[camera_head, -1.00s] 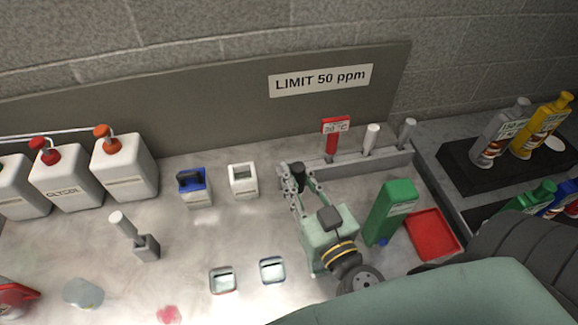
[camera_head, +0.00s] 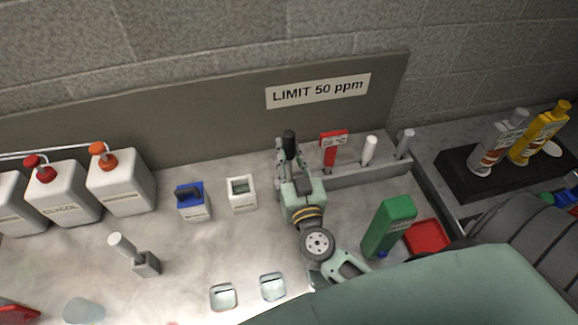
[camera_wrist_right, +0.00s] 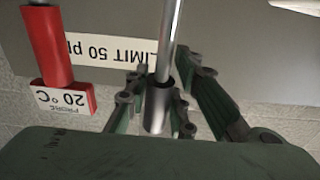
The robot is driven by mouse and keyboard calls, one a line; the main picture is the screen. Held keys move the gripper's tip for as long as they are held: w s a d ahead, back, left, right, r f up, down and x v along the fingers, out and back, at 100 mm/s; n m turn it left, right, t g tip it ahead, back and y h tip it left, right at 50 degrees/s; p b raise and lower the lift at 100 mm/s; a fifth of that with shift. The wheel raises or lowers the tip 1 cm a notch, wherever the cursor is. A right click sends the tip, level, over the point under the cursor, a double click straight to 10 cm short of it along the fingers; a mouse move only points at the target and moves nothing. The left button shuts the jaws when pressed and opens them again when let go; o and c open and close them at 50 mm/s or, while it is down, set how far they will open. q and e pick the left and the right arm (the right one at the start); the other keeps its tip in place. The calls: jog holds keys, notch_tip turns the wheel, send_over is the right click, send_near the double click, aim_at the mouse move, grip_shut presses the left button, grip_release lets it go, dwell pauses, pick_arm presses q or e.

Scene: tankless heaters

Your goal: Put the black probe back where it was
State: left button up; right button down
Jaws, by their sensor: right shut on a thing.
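My right gripper (camera_head: 285,146) is shut on the black probe (camera_head: 289,138), whose dark top sticks up between the fingers at the left end of the grey rack (camera_head: 372,173). In the right wrist view the fingers close around the probe's dark body (camera_wrist_right: 157,108), and its shiny metal rod (camera_wrist_right: 170,40) runs toward the top edge. The rack holds a red probe (camera_head: 331,150) labelled 20 °C, a white probe (camera_head: 369,148) and a grey probe (camera_head: 404,141). The red probe (camera_wrist_right: 47,45) also shows beside the held probe. The gripper hides the rack's left end. My left gripper is out of view.
A green box (camera_head: 388,226) and a red tray (camera_head: 428,237) lie right of my right arm. A white meter (camera_head: 241,194) and a blue-topped meter (camera_head: 192,201) stand to its left. The grey back panel (camera_head: 210,110) rises close behind the rack.

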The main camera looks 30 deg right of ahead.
aim_at(289, 166)
jog(key=f, duration=0.3)
jog(key=shift+s+a+f+g, duration=0.2)
jog(key=shift+s+f+g, duration=0.1)
jog(key=shift+w, duration=0.1)
jog(key=c, duration=2.2)
grip_release()
jog(key=shift+o, duration=1)
jog(key=o, duration=0.5)
jog(key=shift+w+d+r, duration=0.1)
jog(key=shift+w+d, duration=0.05)
jog(key=shift+w, duration=0.1)
jog(key=shift+c, duration=0.2)
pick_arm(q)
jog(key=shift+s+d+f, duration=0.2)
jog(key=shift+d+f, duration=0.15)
pick_arm(e)
jog(key=shift+r, duration=0.1)
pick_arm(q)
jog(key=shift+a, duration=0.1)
pick_arm(e)
jog(key=shift+s, duration=0.1)
